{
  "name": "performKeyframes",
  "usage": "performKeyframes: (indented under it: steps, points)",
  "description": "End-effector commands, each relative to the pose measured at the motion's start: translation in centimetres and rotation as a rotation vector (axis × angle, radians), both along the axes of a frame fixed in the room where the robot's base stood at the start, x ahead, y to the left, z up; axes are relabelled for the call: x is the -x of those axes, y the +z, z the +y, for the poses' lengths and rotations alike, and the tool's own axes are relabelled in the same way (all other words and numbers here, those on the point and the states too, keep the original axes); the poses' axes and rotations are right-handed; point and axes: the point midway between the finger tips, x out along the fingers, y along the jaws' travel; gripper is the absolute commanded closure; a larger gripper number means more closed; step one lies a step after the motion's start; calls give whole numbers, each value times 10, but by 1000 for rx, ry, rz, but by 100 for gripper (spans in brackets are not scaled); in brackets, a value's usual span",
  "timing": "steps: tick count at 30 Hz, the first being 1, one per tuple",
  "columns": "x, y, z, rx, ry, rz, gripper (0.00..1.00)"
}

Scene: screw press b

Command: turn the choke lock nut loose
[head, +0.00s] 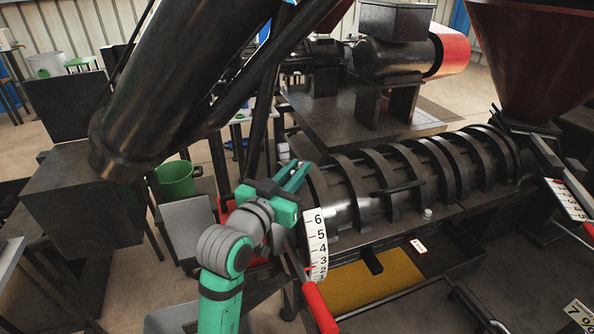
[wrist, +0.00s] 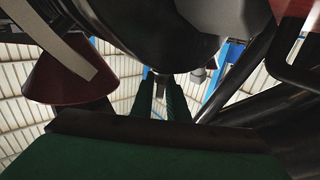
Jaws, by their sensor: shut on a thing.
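My green gripper (head: 294,180) is at the left end of the black ribbed press barrel (head: 375,185), just above the white choke scale (head: 317,240) with black numbers. In the wrist view, the two green fingers of my gripper (wrist: 159,82) point up toward a large dark round body (wrist: 150,45). They are closed around a small dark part (wrist: 160,88), which I take to be the choke lock nut. It is mostly hidden between the fingers, and its turn angle cannot be seen. A red-gripped lever (head: 319,308) sticks out below the scale.
A thick black slanted cylinder (head: 185,75) and dark struts stand close left of my gripper. A dark red hopper (head: 530,55) is at the right. A yellow tray (head: 375,282) lies below the barrel.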

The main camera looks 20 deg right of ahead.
Motion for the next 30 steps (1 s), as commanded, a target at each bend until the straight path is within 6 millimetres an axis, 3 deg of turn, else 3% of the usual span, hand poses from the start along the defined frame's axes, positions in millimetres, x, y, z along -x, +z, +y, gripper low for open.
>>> performKeyframes:
  steps: [18, 30]
  points:
    - [3, 1, -4, 3, 352, -2, 100]
    - [2, 1, -3, 1, 479, -2, 100]
